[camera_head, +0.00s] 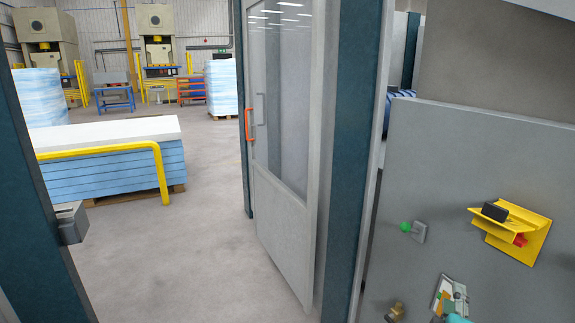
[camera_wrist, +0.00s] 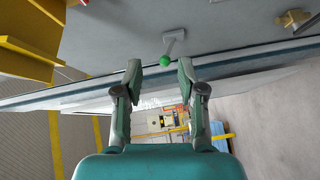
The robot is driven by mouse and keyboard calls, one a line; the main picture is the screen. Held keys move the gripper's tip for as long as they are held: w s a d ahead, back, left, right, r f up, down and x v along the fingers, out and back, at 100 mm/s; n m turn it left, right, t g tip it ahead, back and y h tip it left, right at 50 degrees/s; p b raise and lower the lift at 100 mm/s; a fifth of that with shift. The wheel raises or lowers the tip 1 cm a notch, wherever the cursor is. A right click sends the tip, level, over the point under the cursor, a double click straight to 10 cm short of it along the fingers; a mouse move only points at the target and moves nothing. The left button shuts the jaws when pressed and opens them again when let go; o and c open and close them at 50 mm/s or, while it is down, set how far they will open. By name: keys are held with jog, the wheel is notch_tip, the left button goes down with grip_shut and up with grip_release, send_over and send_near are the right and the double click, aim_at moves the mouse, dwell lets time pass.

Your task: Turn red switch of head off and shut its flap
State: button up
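A yellow flap housing (camera_head: 540,228) with a black piece (camera_head: 495,211) juts from the grey panel on the right. A red switch (camera_head: 520,240) shows inside it, uncovered. Its exact turn is too small to tell. Yellow parts (camera_wrist: 25,50) also show at the upper left of the wrist view, without the red switch. In the wrist view my gripper (camera_wrist: 160,72) is open and its fingers are apart with nothing held. A green-knobbed lever (camera_wrist: 166,60) shows between the fingertips, beyond them. A teal part of my arm shows at the head view's bottom, below the housing.
The green-knobbed lever (camera_head: 406,226) stands on the grey panel (camera_head: 440,150) left of the housing. A brass fitting (camera_head: 395,312) is below it. A small multicoloured item (camera_head: 450,297) is near my arm. A glazed door (camera_head: 285,120) stands left of the panel, with open floor beyond.

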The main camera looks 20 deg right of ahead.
jog(key=s+a+f+t+y, duration=0.1)
jog(key=s+a+f+y, duration=0.2)
jog(key=a+f, duration=0.25)
jog(key=s+a+f+m+t+y, duration=0.1)
jog(key=s+a+f+y, duration=0.1)
jog(key=a+f, duration=0.4)
jog(key=s+a+f+t+y, duration=0.1)
jog(key=s+a+f+y, duration=0.25)
jog(key=a, duration=0.45)
jog(key=s+a+f+m+y, duration=0.1)
jog(key=s+a, duration=0.4)
jog(key=s, duration=0.5)
jog(key=s+a+f+m+y, duration=0.1)
jog(key=s+a+m+y, duration=0.2)
jog(key=s, duration=0.7)
jog(key=shift+a+f+m, duration=0.2)
jog(key=shift+a+m, duration=0.6)
jog(key=shift+a, duration=0.1)
jog(key=shift+s+y, duration=0.1)
jog(key=shift+y, duration=0.15)
grip_shut()
